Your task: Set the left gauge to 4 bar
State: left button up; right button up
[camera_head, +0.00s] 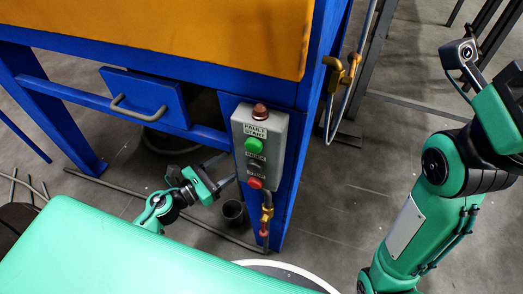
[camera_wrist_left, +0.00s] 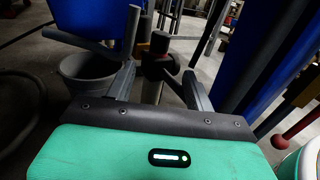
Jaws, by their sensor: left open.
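No gauge dial can be made out in either view. My left gripper (camera_head: 228,170) is low beside the blue cabinet, left of the grey control box (camera_head: 260,145). In the left wrist view, its two fingers (camera_wrist_left: 158,72) are wide apart and empty. A dark upright fitting with a reddish collar (camera_wrist_left: 160,62) shows between and beyond the fingers; I cannot tell what it is. My right arm stands at the right of the head view, and its fingers are not seen.
The box carries green and red buttons on the cabinet's blue leg. Below it hangs a red-handled valve (camera_head: 264,233). A brass valve (camera_head: 340,72) is on the pipe at right. A grey bucket (camera_wrist_left: 88,78) stands by the left finger. Hoses lie on the floor.

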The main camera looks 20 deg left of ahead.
pick_arm(q)
jog(key=x, duration=1.3)
jog(key=shift+w+d, duration=0.2)
jog(key=shift+w, duration=0.15)
jog(key=c, duration=1)
jog(key=shift+o, duration=0.2)
